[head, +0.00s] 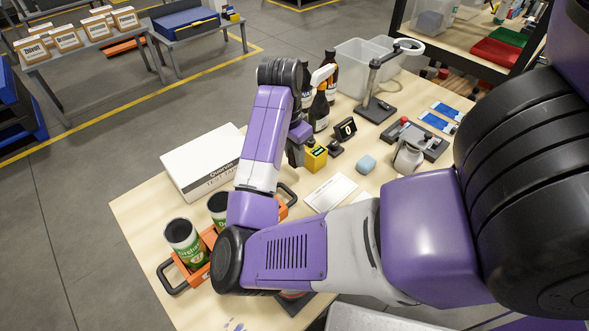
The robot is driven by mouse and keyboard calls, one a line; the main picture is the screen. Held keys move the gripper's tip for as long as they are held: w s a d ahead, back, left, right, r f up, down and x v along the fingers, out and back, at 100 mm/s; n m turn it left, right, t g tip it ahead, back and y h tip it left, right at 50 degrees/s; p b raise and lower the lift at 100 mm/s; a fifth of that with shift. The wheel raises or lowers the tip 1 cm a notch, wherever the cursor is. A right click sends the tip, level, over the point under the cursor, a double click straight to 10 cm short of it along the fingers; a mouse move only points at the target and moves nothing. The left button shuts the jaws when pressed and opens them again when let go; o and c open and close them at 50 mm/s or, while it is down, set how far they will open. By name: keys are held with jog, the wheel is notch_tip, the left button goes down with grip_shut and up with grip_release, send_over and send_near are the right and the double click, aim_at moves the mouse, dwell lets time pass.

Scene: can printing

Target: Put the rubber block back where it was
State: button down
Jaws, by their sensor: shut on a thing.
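My gripper (297,153) is right of the white box, near the middle of the table, and partly hidden by my arm. It is shut on a yellow block (315,158) with a dark marking, which looks like the rubber block. I cannot tell whether the block touches the table. A light blue block (366,163) lies to its right, apart from my gripper.
A white box (205,160) is at left. An orange carrier (195,275) with green-labelled cans is at front left. Brown bottles (319,108), a small black display (345,129) and a stand (374,108) are behind. A white card (331,193) lies in front.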

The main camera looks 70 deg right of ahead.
aim_at(292, 152)
jog(key=shift+f, duration=3.1)
jog(key=shift+f, duration=0.1)
jog(key=c, duration=1.1)
grip_release()
jog(key=shift+c, duration=0.2)
jog(key=r, duration=0.4)
jog(key=a+r, duration=0.1)
jog(key=r, duration=0.7)
jog(key=shift+w+a+r, duration=0.1)
jog(key=shift+w+a, duration=0.2)
jog(key=shift+w, duration=0.1)
